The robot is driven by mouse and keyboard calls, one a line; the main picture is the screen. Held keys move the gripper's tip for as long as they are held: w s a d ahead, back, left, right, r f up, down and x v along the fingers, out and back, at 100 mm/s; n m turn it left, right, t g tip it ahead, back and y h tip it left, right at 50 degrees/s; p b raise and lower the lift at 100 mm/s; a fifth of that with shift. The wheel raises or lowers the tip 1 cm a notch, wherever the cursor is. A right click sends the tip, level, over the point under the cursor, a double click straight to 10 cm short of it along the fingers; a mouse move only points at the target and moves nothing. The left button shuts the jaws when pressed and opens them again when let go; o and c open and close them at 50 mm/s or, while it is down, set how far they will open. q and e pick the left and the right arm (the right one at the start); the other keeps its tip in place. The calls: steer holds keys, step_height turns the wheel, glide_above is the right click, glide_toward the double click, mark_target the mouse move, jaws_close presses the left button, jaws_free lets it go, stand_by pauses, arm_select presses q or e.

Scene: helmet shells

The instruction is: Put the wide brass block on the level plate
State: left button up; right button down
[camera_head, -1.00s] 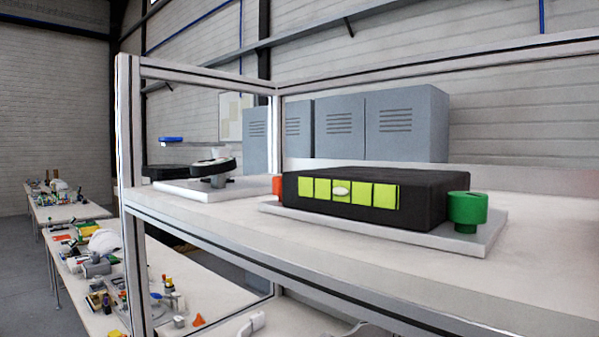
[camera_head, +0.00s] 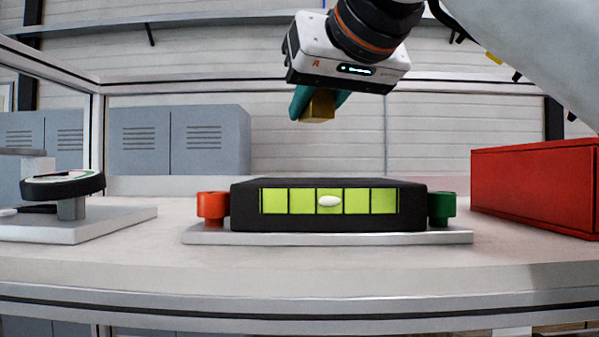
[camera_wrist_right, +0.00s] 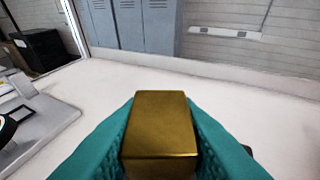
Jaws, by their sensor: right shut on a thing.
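My right gripper (camera_head: 318,104) reaches in from the upper right of the head view, above the level. Its teal fingers are shut on a brass block (camera_head: 317,106), which also shows between the fingers in the right wrist view (camera_wrist_right: 160,125). The block hangs in the air, clear of everything below. Under it a black level (camera_head: 330,222) with several yellow-green windows and a white bubble stands on a light grey level plate (camera_head: 330,238). The bubble sits at about the middle window. A red-orange knob (camera_head: 211,206) and a green knob (camera_head: 441,206) flank the level. My left gripper is not in view.
At the left a round dial (camera_head: 62,186) stands on a white plate (camera_head: 75,227). A red box (camera_head: 535,187) is on the shelf at the right. Aluminium frame posts surround the shelf. Grey lockers (camera_head: 180,140) stand behind.

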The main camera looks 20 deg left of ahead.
mark_target(315, 180)
steer(key=shift+w+d+f, duration=0.1)
steer(key=shift+d+f, duration=0.05)
steer(key=shift+f, duration=0.45)
steer(key=shift+w+d+f, duration=0.1)
steer(key=shift+f, duration=0.45)
steer(key=f, duration=0.3)
steer(key=shift+s+a+f, duration=0.15)
steer(key=shift+s+a, duration=0.1)
steer(key=shift+a, duration=0.1)
steer(key=shift+f, duration=0.35)
steer(key=shift+w+d+f, duration=0.1)
steer(key=shift+d, duration=0.05)
arm_select(q)
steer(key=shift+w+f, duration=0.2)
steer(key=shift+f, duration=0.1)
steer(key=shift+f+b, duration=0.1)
steer(key=shift+b, duration=0.2)
arm_select(e)
steer(key=shift+f, duration=0.1)
steer(key=shift+f, duration=0.15)
steer(key=c, duration=1.1)
jaws_free()
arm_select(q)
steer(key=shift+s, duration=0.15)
